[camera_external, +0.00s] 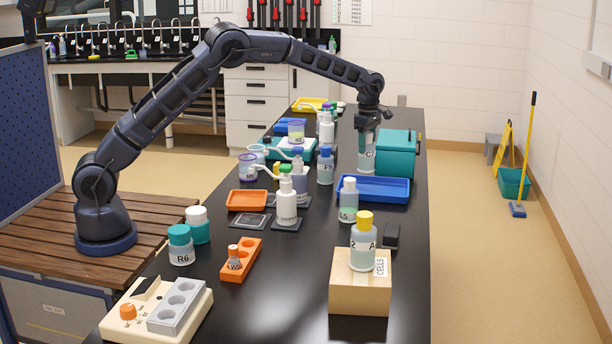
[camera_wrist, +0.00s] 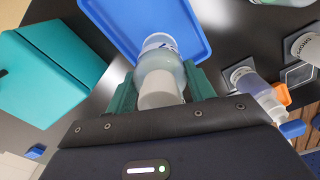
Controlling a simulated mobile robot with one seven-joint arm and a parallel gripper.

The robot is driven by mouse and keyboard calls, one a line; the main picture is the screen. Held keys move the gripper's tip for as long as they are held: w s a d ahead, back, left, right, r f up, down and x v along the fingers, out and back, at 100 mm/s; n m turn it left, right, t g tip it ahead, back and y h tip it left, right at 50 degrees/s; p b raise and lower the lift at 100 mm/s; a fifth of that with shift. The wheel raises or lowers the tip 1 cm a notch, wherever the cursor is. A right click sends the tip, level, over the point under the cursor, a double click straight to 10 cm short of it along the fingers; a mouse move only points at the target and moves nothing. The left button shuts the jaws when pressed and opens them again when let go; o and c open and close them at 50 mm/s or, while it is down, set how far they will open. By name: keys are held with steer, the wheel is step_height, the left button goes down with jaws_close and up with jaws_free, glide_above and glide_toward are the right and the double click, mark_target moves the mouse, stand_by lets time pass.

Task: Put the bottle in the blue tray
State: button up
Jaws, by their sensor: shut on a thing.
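My gripper (camera_external: 367,122) is shut on a clear bottle (camera_external: 366,153) with a pale label and holds it upright. In the wrist view, the teal fingers of my gripper (camera_wrist: 160,88) stand on either side of the bottle (camera_wrist: 160,62), with its white cap towards me. The blue tray (camera_external: 373,197) lies on the black bench in front of the bottle and looks empty. In the wrist view, the tray (camera_wrist: 187,40) lies beyond the bottle, whose base overlaps the tray's near part. I cannot tell whether the bottle touches anything below.
A teal box (camera_external: 398,154) stands just behind the tray on the right. A white-capped bottle (camera_external: 348,200) is by the tray's front left. Several bottles crowd the left.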

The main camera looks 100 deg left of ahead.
mark_target(366, 163)
steer(key=shift+f, duration=3.65)
steer(key=shift+f, duration=0.2)
steer(key=o, duration=1.4)
steer(key=shift+o, duration=0.2)
